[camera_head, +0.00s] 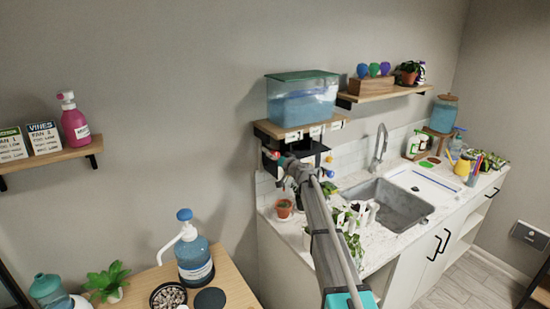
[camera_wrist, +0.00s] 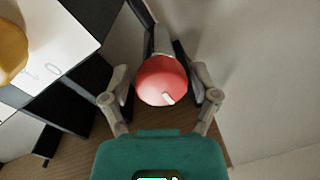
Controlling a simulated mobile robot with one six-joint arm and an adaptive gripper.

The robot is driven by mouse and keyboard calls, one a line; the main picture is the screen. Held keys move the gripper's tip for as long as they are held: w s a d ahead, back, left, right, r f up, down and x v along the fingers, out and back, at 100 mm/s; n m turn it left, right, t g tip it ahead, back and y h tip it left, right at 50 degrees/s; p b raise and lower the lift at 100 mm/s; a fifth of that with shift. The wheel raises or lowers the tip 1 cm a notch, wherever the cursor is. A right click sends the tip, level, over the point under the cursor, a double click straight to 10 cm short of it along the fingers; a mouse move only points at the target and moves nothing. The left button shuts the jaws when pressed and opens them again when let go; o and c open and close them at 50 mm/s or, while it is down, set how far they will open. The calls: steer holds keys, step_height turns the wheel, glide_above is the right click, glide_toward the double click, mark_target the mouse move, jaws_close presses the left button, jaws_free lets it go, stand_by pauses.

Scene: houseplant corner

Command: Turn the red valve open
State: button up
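The red valve (camera_wrist: 162,82) is a round knob with a small white mark on its face, in the middle of the wrist view. In the head view a bit of red (camera_head: 274,155) shows at the shelf's left side, beside my gripper (camera_head: 290,163). In the wrist view my gripper (camera_wrist: 162,92) has one finger on each side of the knob. The fingers look apart from it, with a narrow gap on both sides. Whether either finger touches the knob is hard to tell.
A water tank (camera_head: 303,100) stands on the wall shelf (camera_head: 262,128) above my gripper. A yellow rounded thing (camera_wrist: 10,50) is at the left of the wrist view. Below are a small terracotta pot (camera_head: 284,209) and a sink (camera_head: 395,208). The wall is close on the right in the wrist view.

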steer(key=c, duration=0.7)
steer(key=shift+m, duration=0.3)
steer(key=m, duration=0.4)
steer(key=m+b, duration=0.1)
steer(key=m, duration=0.3)
steer(key=shift+m+t, duration=0.4)
steer(key=m, duration=0.4)
steer(key=shift+a+r+m, duration=0.1)
steer(key=shift+r+m, duration=0.05)
steer(key=shift+m, duration=0.25)
steer(key=shift+m+t+h, duration=0.3)
steer(key=shift+m+h, duration=0.1)
steer(key=shift+m, duration=2)
